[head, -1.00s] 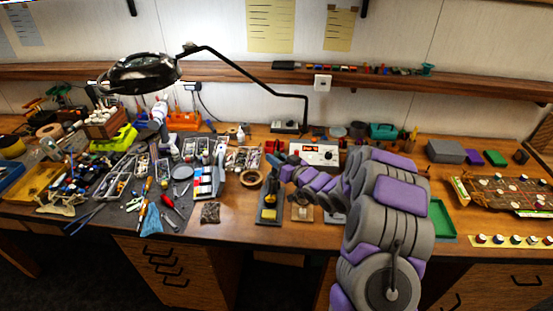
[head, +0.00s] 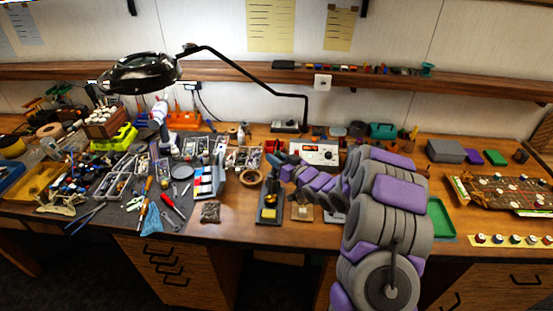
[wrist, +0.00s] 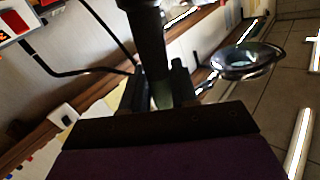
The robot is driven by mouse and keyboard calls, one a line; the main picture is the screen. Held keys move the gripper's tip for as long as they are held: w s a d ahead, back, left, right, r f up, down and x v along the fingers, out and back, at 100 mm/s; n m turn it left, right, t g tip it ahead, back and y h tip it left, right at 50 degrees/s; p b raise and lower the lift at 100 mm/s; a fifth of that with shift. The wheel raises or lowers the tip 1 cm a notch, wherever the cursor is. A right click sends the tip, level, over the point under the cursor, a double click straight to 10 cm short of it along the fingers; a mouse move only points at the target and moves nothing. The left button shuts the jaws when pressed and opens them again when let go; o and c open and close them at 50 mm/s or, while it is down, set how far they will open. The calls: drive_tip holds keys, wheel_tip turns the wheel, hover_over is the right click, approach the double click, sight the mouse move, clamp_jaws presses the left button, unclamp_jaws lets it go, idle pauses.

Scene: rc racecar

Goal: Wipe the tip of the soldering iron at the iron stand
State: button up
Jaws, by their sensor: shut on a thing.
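The iron stand (head: 270,217) is a dark base with a yellow sponge (head: 269,213), near the front edge of the bench. My gripper (head: 272,164) is above the back of the stand. In the wrist view my gripper (wrist: 157,92) is shut on a dark, round handle, which I take to be the soldering iron (wrist: 149,40). The iron's tip is hidden in the wrist view and too small to make out in the head view. I cannot tell whether it touches the sponge.
A white station with a red display (head: 316,153) stands behind my arm. A small tan block (head: 302,212) sits right of the stand, and a tape roll (head: 250,177) at its left. A magnifier lamp (head: 140,75) hangs over the cluttered left side.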

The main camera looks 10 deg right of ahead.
sight(276, 150)
drive_tip(key=shift+r+p, duration=2.1)
drive_tip(key=shift+r, duration=0.95)
